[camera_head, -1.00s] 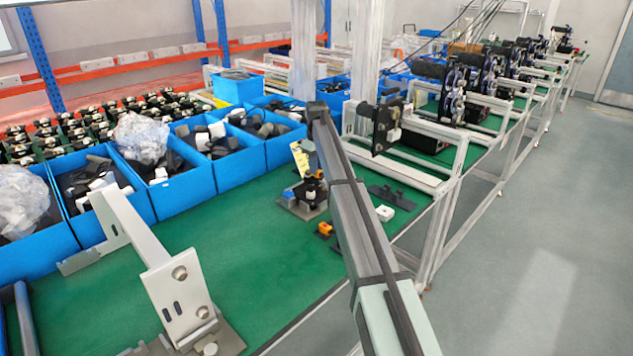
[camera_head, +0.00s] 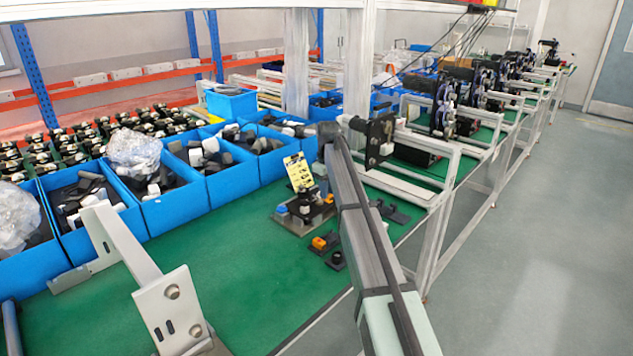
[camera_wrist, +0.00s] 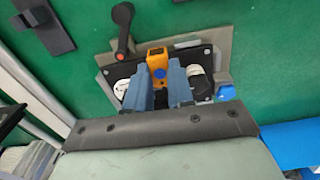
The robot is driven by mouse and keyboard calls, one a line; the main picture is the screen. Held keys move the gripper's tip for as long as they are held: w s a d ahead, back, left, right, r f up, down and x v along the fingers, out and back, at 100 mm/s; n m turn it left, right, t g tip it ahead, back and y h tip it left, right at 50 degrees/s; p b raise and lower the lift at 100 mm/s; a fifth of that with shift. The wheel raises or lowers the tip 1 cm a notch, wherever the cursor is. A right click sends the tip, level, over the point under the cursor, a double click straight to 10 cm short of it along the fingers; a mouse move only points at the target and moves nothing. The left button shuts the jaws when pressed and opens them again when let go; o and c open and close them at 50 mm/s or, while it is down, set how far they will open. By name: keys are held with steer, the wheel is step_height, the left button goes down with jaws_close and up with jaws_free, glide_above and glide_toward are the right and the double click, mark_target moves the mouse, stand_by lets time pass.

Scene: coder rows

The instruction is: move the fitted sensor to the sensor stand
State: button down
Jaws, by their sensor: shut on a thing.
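In the wrist view, my gripper (camera_wrist: 160,88) is shut on an orange sensor (camera_wrist: 157,54) with a blue spot, which shows between its two blue-grey fingers. The sensor is at a black fixture plate (camera_wrist: 205,52) on a grey base, with white round parts on either side. I cannot tell whether it is lifted clear of the plate. In the head view the fixture (camera_head: 303,215) stands on the green bench; my arm hides the gripper. An orange block (camera_head: 320,242) and a small black stand (camera_head: 335,261) are in front of it. I cannot tell which is the sensor stand.
Blue bins (camera_head: 174,215) line the bench's back, and a white bracket (camera_head: 135,260) stands at left. Green bench between is clear.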

steer(key=shift+n, duration=0.3)
steer(key=shift+s+d+f, duration=0.25)
steer(key=shift+s+f, duration=0.6)
steer(key=shift+s, duration=0.75)
steer(key=shift+s+d+f, duration=0.25)
steer(key=shift+s+f, duration=0.55)
steer(key=shift+s, duration=0.75)
steer(key=shift+s+d+f, duration=0.25)
steer(key=shift+s+f, duration=0.6)
steer(key=shift+s, duration=0.75)
steer(key=shift+f, duration=0.2)
steer(key=shift+f, duration=0.6)
steer(key=shift+f, duration=0.75)
steer(key=c, duration=0.9)
jaws_free()
step_height(320, 180, up, 14)
steer(key=shift+f, duration=0.1)
